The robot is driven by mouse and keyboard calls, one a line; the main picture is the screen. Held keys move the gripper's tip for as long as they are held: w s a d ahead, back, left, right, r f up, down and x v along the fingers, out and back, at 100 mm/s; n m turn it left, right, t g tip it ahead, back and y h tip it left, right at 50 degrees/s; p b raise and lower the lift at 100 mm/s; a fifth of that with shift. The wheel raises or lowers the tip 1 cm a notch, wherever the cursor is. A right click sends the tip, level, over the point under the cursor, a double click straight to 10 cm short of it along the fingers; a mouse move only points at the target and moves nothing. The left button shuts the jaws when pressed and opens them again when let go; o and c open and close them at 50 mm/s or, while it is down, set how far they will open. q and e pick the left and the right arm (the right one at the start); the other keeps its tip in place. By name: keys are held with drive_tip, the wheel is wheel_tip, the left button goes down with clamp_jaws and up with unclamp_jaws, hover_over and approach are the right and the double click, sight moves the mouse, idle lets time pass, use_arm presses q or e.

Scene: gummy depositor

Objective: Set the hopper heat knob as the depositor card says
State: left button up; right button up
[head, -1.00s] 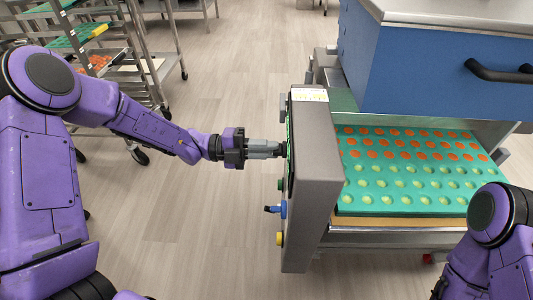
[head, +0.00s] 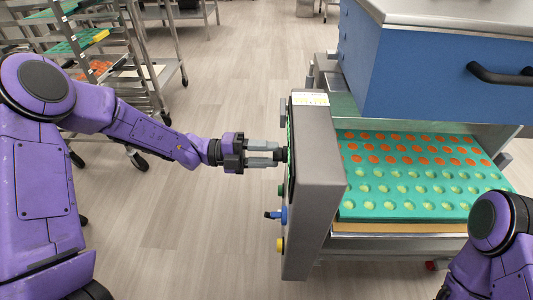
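The depositor's grey control box (head: 318,165) stands in the middle of the head view, with its controls on the left face, seen nearly edge-on. A dark knob (head: 283,155) sticks out of that face. My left gripper (head: 275,154) is at this knob, its two grey fingers apart with a gap between them, one on each side of the knob's end. I cannot tell whether they touch it. The knob's setting is not readable. My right gripper is out of view.
Below the knob are a blue lever-like control (head: 277,214) and a yellow button (head: 280,244). A teal mould tray (head: 400,210) with orange and pale green cavities sits right of the box, under the blue hopper (head: 430,75). A rack (head: 150,75) stands back left. The floor between is clear.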

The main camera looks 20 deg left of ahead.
use_arm(q)
drive_tip(key=shift+a, duration=0.15)
drive_tip(key=v, duration=1)
drive_tip(key=shift+p, duration=0.4)
drive_tip(key=shift+a, duration=0.15)
